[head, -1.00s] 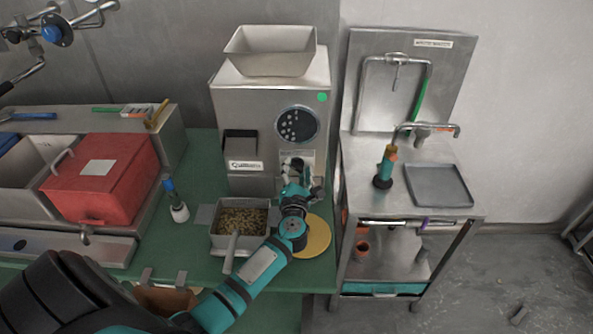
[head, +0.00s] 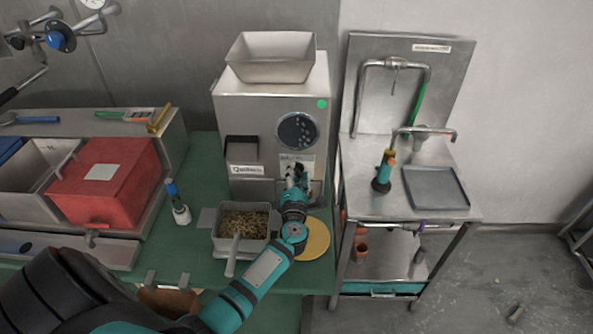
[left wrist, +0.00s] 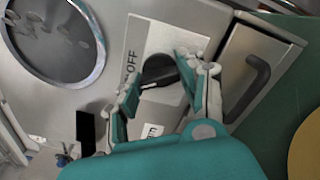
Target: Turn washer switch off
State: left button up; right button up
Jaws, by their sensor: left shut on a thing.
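The steel grinder machine (head: 262,110) stands on the green table. On its front, a pale plate marked OFF (left wrist: 150,42) carries a black rotary switch knob (left wrist: 158,71). My left gripper (left wrist: 158,88) is at this knob, with a finger on either side of it, shut on it. In the head view the left gripper (head: 296,178) reaches the machine's lower front right and hides the knob. My right gripper is in neither view.
A metal pan of beans (head: 240,222) with a handle sits below the machine, left of my arm. A yellow disc (head: 317,240) lies right of my arm. A steel cart (head: 405,190) stands at right.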

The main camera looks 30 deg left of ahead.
pick_arm(q)
jog(key=m+p, duration=0.2)
jog(key=m, duration=0.2)
jog(key=shift+m+p, duration=0.75)
jog(key=shift+m, duration=0.45)
jog(key=shift+f, duration=0.1)
jog(key=o, duration=1.2)
jog(key=shift+c, duration=0.2)
jog(key=v, duration=1.2)
jog(key=shift+s, duration=0.1)
